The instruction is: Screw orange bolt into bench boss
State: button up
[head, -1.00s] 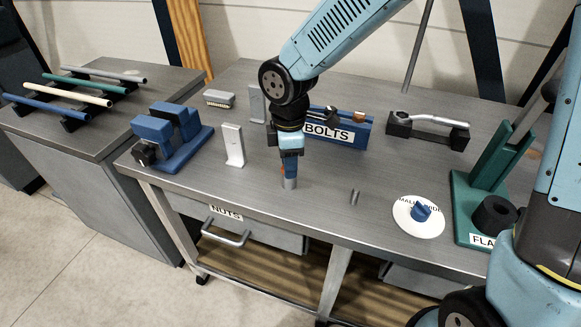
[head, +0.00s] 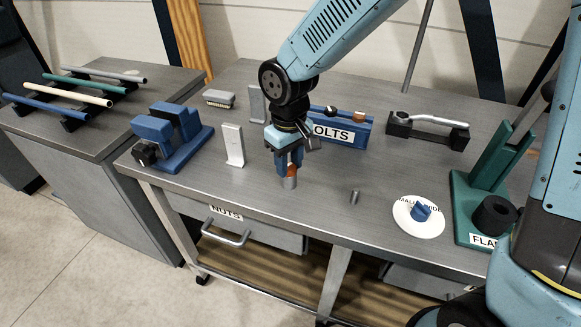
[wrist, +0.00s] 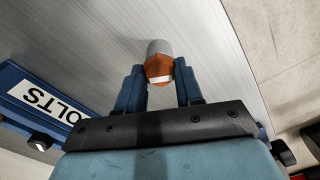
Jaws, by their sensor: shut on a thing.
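The orange bolt (head: 292,169) stands upright at the top of the grey cylindrical bench boss (head: 289,183). My gripper (head: 290,167) points down over the boss, with its blue fingers around the bolt head. In the wrist view the orange hex head (wrist: 158,68) sits between the two fingertips of my gripper (wrist: 159,75), and the grey boss (wrist: 158,47) is right beyond it. The fingers are shut on the bolt head. The bolt's shank is hidden, so how deep it sits in the boss cannot be told.
A blue BOLTS rack (head: 345,133) stands just behind my gripper. A white upright bracket (head: 233,146) is to the left. The bench front between is clear.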

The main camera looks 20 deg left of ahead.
aim_at(289, 166)
dwell(0.3)
jog(key=m, duration=0.5)
jog(key=o, duration=0.9)
jog(key=shift+r, duration=2.95)
notch_tip(289, 166, up, 14)
jog(key=shift+f, duration=0.1)
